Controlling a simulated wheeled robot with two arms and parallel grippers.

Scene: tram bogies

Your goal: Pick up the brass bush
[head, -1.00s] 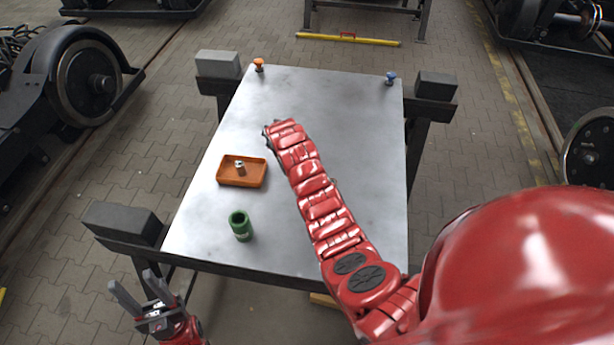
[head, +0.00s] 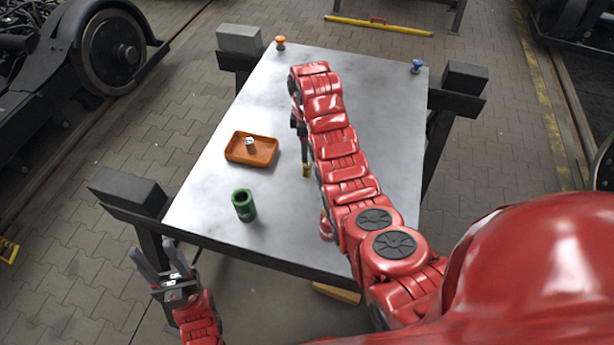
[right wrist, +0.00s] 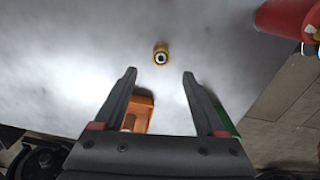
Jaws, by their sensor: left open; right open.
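The brass bush (right wrist: 161,53) stands on the metal table top, its dark bore showing in the right wrist view. In the head view it shows as a small yellow piece (head: 306,171) beside my right arm. My right gripper (right wrist: 160,73) is open and points down at the table; the bush appears just beyond its fingertips, roughly centred between them, with nothing held. In the head view this gripper is partly hidden by its own red arm. My left gripper (head: 152,249) is open and empty, off the table's near left corner.
An orange tray (head: 235,159) with a small metallic piece (head: 250,143) lies left of the bush. A green hollow cylinder (head: 244,206) stands near the front edge. A red object (head: 326,229), partly hidden by my arm, is near the front. The table's far middle is clear.

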